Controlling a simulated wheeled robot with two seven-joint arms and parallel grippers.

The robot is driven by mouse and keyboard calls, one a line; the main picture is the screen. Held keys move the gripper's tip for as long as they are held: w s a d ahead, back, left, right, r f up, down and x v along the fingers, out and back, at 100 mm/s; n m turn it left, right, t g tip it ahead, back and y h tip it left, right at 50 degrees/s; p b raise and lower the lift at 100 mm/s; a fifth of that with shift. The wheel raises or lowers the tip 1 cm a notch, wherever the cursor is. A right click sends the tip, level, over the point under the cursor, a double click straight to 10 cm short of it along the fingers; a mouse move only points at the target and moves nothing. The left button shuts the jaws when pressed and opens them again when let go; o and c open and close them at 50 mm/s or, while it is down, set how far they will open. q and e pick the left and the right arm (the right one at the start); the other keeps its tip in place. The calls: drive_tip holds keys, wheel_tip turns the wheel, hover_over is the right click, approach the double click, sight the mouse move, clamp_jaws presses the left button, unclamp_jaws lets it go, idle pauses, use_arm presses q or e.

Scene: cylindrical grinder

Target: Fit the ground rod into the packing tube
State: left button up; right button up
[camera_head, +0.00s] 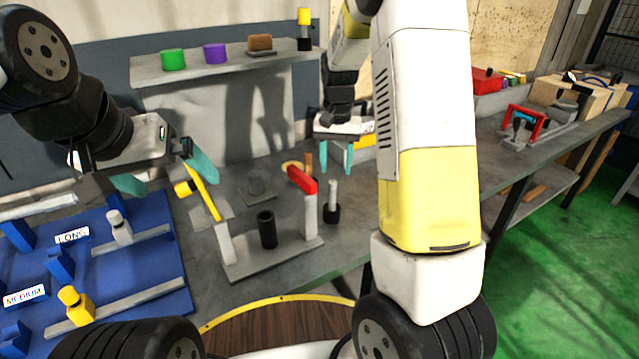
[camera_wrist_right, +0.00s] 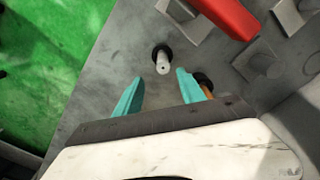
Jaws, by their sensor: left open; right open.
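A pale rod (camera_head: 332,192) stands upright in a short black holder (camera_head: 332,214) on the grey bench. In the right wrist view the rod (camera_wrist_right: 162,66) shows end-on in its black holder (camera_wrist_right: 158,50), just beyond the fingertips. A taller black tube (camera_head: 267,230) stands on a grey base between two pale posts; I cannot tell which black piece is the packing tube. My right gripper (camera_head: 337,160) is open and empty above the rod; its teal fingers also show in the right wrist view (camera_wrist_right: 160,86).
The base has a yellow lever (camera_head: 203,190) and a red lever (camera_head: 301,179). A blue rack (camera_head: 150,265) with labelled slots lies at left. A shelf (camera_head: 215,69) holds green, purple and brown pieces. A red clamp (camera_head: 523,121) stands on the right bench.

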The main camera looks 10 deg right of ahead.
sight(333, 182)
drive_tip(key=f, duration=0.4)
drive_tip(key=a+f, duration=0.1)
drive_tip(key=f, duration=0.1)
drive_tip(key=shift+s+f, duration=0.1)
drive_tip(key=shift+s, duration=0.05)
clamp_jaws()
idle(1.2)
